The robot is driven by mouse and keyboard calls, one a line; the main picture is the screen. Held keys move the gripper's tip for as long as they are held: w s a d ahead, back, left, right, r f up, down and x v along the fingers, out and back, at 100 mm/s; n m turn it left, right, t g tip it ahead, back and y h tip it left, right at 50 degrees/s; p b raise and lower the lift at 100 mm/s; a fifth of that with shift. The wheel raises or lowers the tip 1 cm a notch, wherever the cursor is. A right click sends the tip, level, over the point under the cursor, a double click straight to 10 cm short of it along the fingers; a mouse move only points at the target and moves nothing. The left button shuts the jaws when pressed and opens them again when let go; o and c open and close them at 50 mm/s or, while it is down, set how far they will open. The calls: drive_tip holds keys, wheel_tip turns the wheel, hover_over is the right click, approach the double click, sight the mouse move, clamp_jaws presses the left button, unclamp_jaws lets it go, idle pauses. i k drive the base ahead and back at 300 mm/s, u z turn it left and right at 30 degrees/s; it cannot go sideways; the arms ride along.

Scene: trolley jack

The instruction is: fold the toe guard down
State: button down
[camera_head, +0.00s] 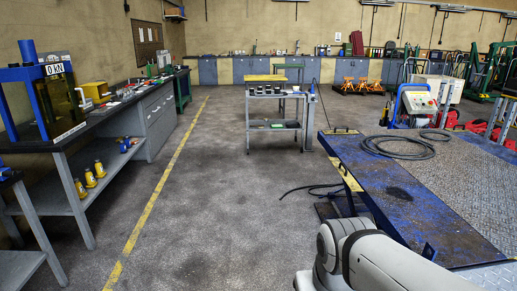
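I cannot pick out the toe guard with certainty. A blue lift platform (400,189) with worn paint and a tread-plate deck stands at the right. A yellow-marked strip (348,177) runs down its left edge, and another yellow marking (340,132) lies at its far left corner; I cannot tell whether either belongs to a folding guard. A pale grey arm link of mine shows at the bottom, in front of the platform's near left side. My gripper is out of the picture.
A black hose (400,147) is coiled on the platform, and a cable (312,188) lies on the floor beside it. A grey trolley (278,90) stands mid-room. A workbench (135,95) lines the left wall. The floor between bench and platform, with its yellow line (150,203), is clear.

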sight(340, 167)
drive_tip(key=z, duration=0.35)
drive_tip(key=i, duration=1.55)
drive_tip(key=z, duration=0.4)
drive_tip(key=i, duration=1.15)
drive_tip(key=z, duration=0.05)
